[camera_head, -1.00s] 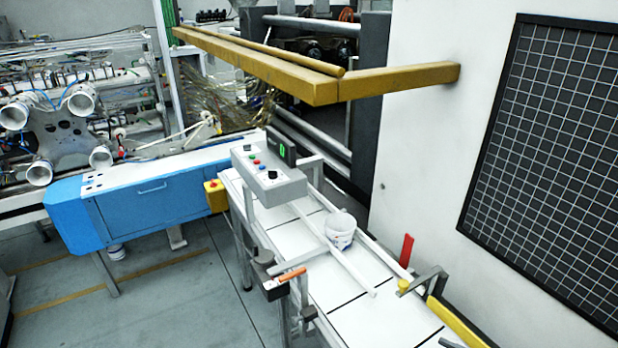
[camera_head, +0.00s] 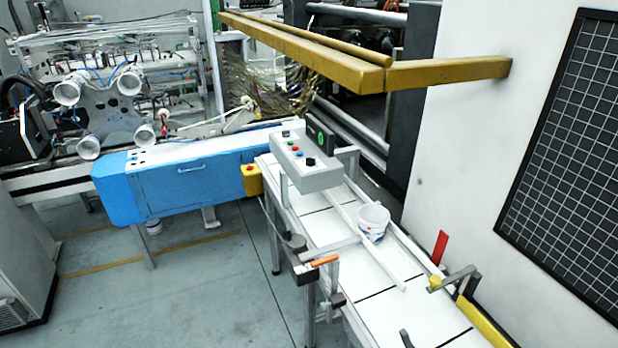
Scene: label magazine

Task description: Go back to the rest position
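Neither of my grippers shows in the head view, so I cannot see whether they are open or hold anything. A white conveyor table (camera_head: 385,307) runs from the middle of the view to the lower right. A white cup-like tub (camera_head: 373,222) with a printed side stands upright on it. A grey control box (camera_head: 307,166) with coloured buttons and a small display (camera_head: 320,139) with a green digit sits over the table's far end.
A blue machine cabinet (camera_head: 180,184) stands left of the conveyor. A yellow beam (camera_head: 300,47) crosses above. A white wall with a black grid panel (camera_head: 570,150) closes the right side. A yellow rail (camera_head: 483,322) edges the conveyor. Grey floor (camera_head: 200,290) lies clear at lower left.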

